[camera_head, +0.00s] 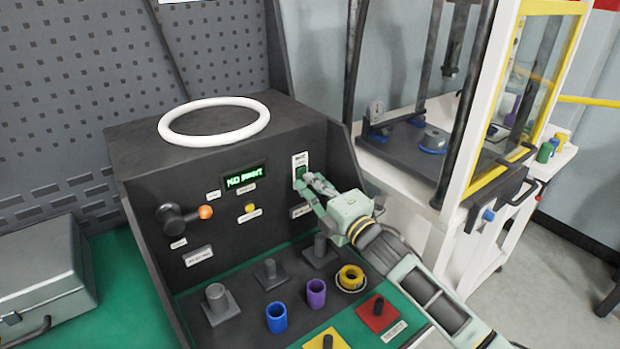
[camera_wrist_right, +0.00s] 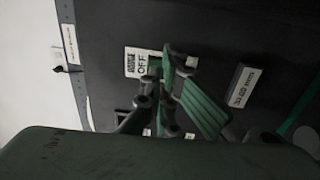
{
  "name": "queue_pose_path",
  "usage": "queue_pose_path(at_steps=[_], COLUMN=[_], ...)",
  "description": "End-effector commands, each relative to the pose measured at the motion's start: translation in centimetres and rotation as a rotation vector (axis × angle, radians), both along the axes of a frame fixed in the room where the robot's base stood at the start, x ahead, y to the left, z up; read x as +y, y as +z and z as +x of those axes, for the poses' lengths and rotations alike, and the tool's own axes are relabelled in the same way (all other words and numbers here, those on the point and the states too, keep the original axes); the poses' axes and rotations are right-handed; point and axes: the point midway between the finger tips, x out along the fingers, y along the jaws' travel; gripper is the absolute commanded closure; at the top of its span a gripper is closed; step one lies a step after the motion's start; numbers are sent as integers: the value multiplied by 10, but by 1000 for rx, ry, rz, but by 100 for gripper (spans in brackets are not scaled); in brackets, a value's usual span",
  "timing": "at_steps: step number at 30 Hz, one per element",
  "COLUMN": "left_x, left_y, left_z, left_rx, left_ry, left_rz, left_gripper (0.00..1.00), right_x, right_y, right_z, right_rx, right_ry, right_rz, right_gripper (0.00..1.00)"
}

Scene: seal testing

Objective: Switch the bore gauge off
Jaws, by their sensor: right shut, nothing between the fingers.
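The bore gauge is a dark box (camera_head: 140,165) with a lit green display (camera_head: 245,179) on its front panel. A white switch plate with a green rocker switch (camera_head: 301,171) is at the panel's upper right. My right gripper (camera_head: 306,184) is shut and empty, its tips at or just in front of the switch; I cannot tell whether they touch. In the right wrist view, the fingers (camera_wrist_right: 172,85) cover most of the switch, and the plate (camera_wrist_right: 140,62) shows the word OFF. The rocker's position is hidden there. My left gripper is not in view.
A white ring (camera_head: 214,122) lies on top of the box. A black lever with an orange knob (camera_head: 205,212) projects from the panel's left. Pegs, a blue sleeve (camera_head: 276,317), a purple sleeve (camera_head: 316,293) and a yellow ring (camera_head: 351,276) stand below. A framed press (camera_head: 433,140) is at right.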

Motion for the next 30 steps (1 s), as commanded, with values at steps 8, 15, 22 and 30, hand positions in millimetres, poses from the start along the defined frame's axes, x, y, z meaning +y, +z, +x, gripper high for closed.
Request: queue_pose_path(at_steps=[8, 15, 22, 30], left_x=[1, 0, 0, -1], left_y=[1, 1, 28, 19], left_z=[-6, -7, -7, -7], left_rx=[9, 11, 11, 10], left_ry=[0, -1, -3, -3], left_rz=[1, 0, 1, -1], left_gripper=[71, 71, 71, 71], right_x=[7, 6, 9, 9], right_y=[1, 1, 12, 3], right_z=[9, 8, 12, 12], right_rx=[0, 0, 39, 42], right_ry=[0, 0, 3, 2], right_rz=[-1, -1, -33, -29], right_gripper=[100, 100, 100, 100])
